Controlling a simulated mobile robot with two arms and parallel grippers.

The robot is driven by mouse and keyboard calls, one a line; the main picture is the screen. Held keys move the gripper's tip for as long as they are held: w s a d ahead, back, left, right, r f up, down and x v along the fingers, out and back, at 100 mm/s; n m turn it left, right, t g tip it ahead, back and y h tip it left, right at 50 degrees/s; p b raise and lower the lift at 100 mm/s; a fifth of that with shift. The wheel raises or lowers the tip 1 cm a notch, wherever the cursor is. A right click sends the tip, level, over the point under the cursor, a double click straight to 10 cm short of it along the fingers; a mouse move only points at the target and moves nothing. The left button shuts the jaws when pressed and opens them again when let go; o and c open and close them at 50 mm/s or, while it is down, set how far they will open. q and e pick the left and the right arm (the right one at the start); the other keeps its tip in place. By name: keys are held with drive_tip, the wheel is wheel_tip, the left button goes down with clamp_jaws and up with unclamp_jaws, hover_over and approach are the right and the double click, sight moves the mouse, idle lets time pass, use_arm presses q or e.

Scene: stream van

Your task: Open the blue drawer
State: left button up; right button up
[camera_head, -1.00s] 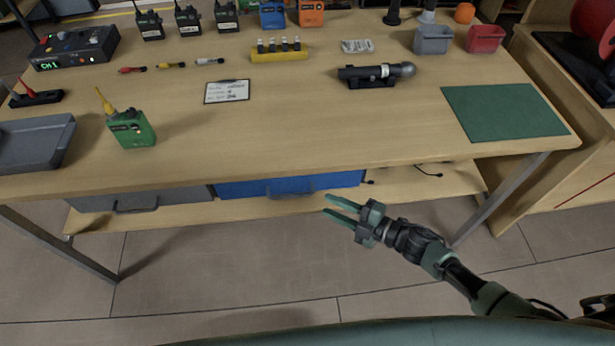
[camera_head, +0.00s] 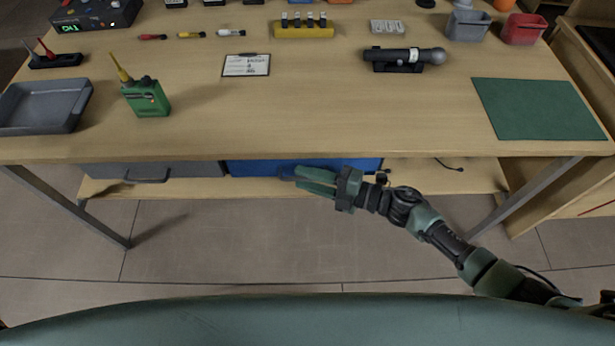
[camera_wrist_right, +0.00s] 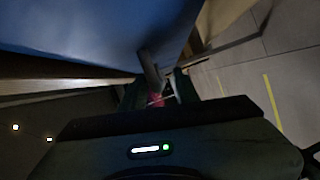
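The blue drawer (camera_head: 252,167) hangs under the middle of the workbench and looks closed. Its front fills the upper left of the right wrist view (camera_wrist_right: 100,28). My right gripper (camera_head: 304,179) is at the drawer front, over its handle, which is mostly hidden in the head view. In the right wrist view the dark handle (camera_wrist_right: 149,68) reaches in between the two fingers (camera_wrist_right: 158,92), which stand apart. I cannot tell whether a finger touches it. My left gripper is not in view.
A grey drawer (camera_head: 150,172) sits left of the blue one. The workbench top (camera_head: 330,115) overhangs both and carries a green can (camera_head: 148,98), a grey tray (camera_head: 45,108) and a green mat (camera_head: 538,108). A lower shelf (camera_head: 440,178) runs below. The floor in front is clear.

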clamp_jaws()
idle(1.4)
